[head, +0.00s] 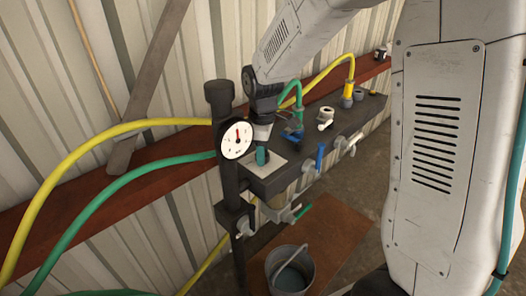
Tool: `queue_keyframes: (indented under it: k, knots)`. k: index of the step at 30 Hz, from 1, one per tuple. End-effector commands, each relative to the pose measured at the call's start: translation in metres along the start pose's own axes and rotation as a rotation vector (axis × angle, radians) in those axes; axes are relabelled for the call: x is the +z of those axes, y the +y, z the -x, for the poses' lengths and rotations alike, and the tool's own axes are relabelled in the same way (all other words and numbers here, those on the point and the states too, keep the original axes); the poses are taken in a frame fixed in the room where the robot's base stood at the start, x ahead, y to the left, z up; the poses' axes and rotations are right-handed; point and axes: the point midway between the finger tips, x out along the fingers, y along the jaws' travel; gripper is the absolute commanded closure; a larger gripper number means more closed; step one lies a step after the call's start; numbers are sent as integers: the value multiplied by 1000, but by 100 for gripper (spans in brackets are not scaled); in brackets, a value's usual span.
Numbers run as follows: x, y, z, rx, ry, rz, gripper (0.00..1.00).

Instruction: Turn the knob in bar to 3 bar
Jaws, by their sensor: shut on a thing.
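A round white pressure gauge (237,140) with a dark rim faces me at the left end of the dark manifold bar. Its needle looks roughly upright, but its numbers are too small to read. Just right of the gauge, a teal knob (262,157) stands over a pale square plate (266,167). My gripper (262,148) comes down from above and is shut on the knob. The jaws and my wrist hide much of the knob, and any scale marks around it are not legible.
Valves with blue (320,156), white (325,117) and green (302,211) handles sit along the bar. Yellow (80,160) and green (105,195) hoses loop at left. A dark post (221,110) stands beside the gauge. A metal bucket (290,270) stands below.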

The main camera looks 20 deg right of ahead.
Motion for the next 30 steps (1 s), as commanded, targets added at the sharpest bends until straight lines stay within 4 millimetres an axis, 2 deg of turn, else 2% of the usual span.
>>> queue_keyframes:
  k: [11, 30]
  knots:
    - [0, 0, 0, 1, 0, -105, 87]
    - [0, 0, 1, 1, 1, -665, 87]
